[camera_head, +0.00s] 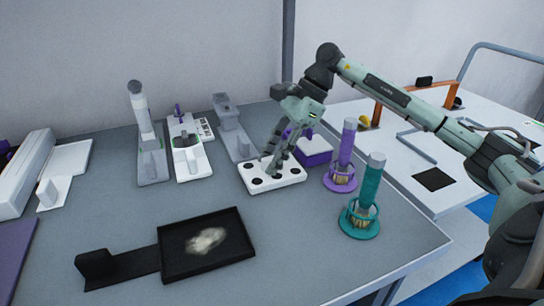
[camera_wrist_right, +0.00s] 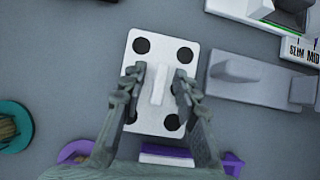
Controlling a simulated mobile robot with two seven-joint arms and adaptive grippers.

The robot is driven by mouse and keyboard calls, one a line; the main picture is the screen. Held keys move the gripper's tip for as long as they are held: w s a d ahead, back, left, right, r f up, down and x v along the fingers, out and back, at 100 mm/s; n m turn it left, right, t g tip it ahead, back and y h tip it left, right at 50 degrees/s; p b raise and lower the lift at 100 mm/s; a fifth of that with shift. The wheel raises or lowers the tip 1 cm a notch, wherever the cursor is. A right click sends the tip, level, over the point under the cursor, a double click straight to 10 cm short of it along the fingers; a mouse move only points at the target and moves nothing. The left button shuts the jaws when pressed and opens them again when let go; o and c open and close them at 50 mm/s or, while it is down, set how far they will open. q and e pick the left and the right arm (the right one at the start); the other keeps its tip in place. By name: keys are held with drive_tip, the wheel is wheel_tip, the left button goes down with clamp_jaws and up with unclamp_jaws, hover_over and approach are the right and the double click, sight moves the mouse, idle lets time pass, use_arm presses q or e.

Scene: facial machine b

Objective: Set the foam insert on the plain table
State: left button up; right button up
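The foam insert, a white block with black round holes (camera_head: 290,180), lies on the grey table (camera_head: 330,255). In the right wrist view the white block (camera_wrist_right: 145,108) has a raised white grip bar (camera_wrist_right: 159,84) in its middle. My right gripper (camera_head: 271,172) points down at the block. In the wrist view its fingers (camera_wrist_right: 159,88) stand on either side of the bar, with gaps that look clear, so it appears open around it. A second, white table (camera_head: 400,165) stands to the right. My left gripper is not in view.
A purple box (camera_head: 314,152) stands just behind the block. Purple (camera_head: 345,155) and teal (camera_head: 370,185) cylinder stands are to its right. Grey and white devices (camera_head: 188,150) stand to the left. A black tray (camera_head: 190,262) lies in front. A black square (camera_head: 433,180) lies on the white table.

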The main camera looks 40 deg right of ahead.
drive_tip(key=shift+r, duration=0.15)
drive_tip(key=v, duration=0.2)
drive_tip(key=shift+d+r, duration=0.2)
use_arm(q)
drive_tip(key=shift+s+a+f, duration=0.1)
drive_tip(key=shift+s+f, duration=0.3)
use_arm(e)
drive_tip(key=v, duration=0.9)
drive_tip(key=shift+r, duration=0.15)
